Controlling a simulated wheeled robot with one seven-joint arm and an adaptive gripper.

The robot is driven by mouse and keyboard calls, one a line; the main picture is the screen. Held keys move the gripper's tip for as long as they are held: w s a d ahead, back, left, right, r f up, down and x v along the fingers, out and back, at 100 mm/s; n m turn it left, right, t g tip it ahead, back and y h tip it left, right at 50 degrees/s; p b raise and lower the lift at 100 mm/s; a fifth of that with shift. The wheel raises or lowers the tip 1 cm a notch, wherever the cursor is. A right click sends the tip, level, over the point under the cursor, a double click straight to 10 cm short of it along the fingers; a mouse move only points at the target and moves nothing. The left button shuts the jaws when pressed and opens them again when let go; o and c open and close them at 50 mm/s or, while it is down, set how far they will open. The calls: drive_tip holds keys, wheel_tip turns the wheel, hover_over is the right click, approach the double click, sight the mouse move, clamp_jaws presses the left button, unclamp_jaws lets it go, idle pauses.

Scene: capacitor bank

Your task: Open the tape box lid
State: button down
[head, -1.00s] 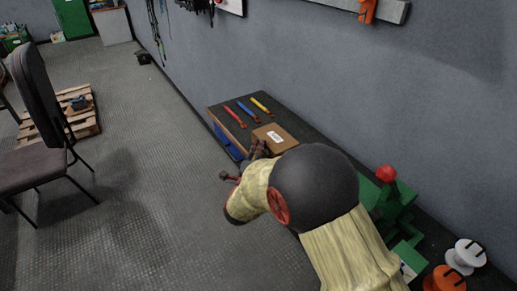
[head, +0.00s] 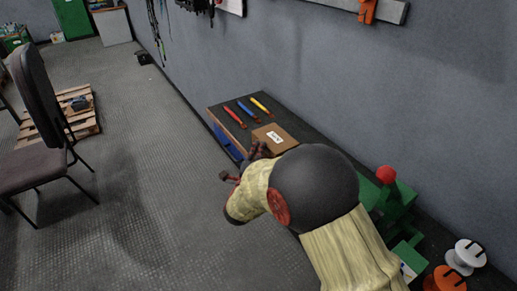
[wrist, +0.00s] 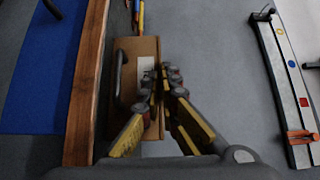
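The tape box is a brown cardboard box (head: 281,132) with a white label, on the dark bench top against the wall. Its lid looks closed. It also shows in the wrist view (wrist: 133,55), with a dark curved handle-like loop at its left side; I cannot tell what the loop is fixed to. My gripper (head: 257,150) is at the near side of the box. In the wrist view my gripper (wrist: 162,82) has its dark fingertips drawn together over the box's right part, beside the label. Nothing is clearly seen between them. Contact with the lid cannot be told.
Red (head: 235,118), blue (head: 247,112) and yellow (head: 261,105) tools lie behind the box. A green device with a red knob (head: 386,174) and white (head: 466,256) and orange spools stand at the right. The wall borders the bench; open floor lies left.

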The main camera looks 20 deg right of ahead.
sight(268, 144)
drive_tip(key=shift+r+m+g+p, duration=0.35)
drive_tip(key=shift+r+p, duration=0.2)
drive_tip(key=shift+r, duration=0.2)
drive_tip(key=d+r+m+g+y+p, duration=0.1)
drive_tip(key=r+p, duration=0.1)
drive_tip(key=r, duration=0.1)
drive_tip(key=d+r+m+g+y+p, duration=0.1)
drive_tip(key=r+m+y+p, duration=0.1)
drive_tip(key=p, duration=0.1)
drive_tip(key=w+d+r+m+g+y+p, duration=0.1)
drive_tip(key=d+r+p, duration=0.1)
drive_tip(key=r, duration=0.1)
drive_tip(key=shift+r+g, duration=0.35)
drive_tip(key=w+d+r+m+g+y+p, duration=0.2)
drive_tip(key=d+y+p, duration=0.4)
drive_tip(key=d+p, duration=0.3)
drive_tip(key=shift+w+r+m+g+p, duration=0.4)
drive_tip(key=shift+w+r+m+p, duration=0.2)
drive_tip(key=shift+r+m+p, duration=0.5)
drive_tip(key=shift+d+f, duration=0.1)
drive_tip(key=shift+f, duration=0.2)
